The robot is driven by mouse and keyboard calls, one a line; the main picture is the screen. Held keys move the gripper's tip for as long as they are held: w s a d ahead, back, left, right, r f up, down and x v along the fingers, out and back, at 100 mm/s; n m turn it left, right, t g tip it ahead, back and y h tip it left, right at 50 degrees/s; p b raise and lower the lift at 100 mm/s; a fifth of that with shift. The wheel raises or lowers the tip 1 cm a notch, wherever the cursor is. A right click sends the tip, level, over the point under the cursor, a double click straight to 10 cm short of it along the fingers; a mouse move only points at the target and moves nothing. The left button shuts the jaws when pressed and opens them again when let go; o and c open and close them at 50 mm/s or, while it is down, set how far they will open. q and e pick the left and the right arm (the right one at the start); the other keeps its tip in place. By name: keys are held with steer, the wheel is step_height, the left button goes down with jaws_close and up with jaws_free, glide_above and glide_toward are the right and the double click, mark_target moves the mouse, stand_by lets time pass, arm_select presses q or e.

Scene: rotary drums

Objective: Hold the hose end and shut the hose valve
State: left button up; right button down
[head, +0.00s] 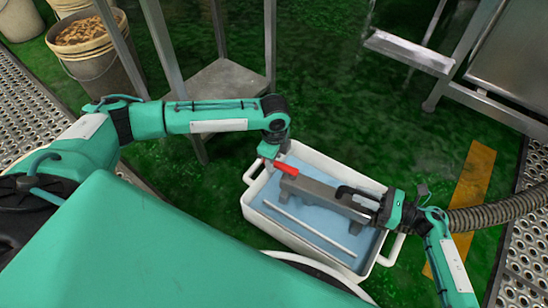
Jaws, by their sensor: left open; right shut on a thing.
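The grey hose end (318,194) lies across a white tub, over its blue inside. A red valve handle (286,168) sticks out at its upper left end. My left gripper (270,163) is open at the outer end of the red handle, pointing down; I cannot tell whether it touches it. My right gripper (372,206) is shut on the right part of the hose end. A ribbed hose (495,213) comes in from the right edge and passes behind my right arm, which hides where it joins.
The white tub (290,238) has side handles and stands on a wet green floor. A metal stand (225,85) is behind my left arm. Buckets (88,45) are upper left; a metal step (410,50) is upper right.

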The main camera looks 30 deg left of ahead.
arm_select(q)
steer(key=shift+f, duration=0.2)
jaws_close()
steer(key=shift+s+d+n, duration=0.15)
steer(key=shift+s+n, duration=0.7)
steer(key=shift+n, duration=0.65)
jaws_free()
step_height(320, 180, up, 12)
steer(key=shift+r, duration=0.15)
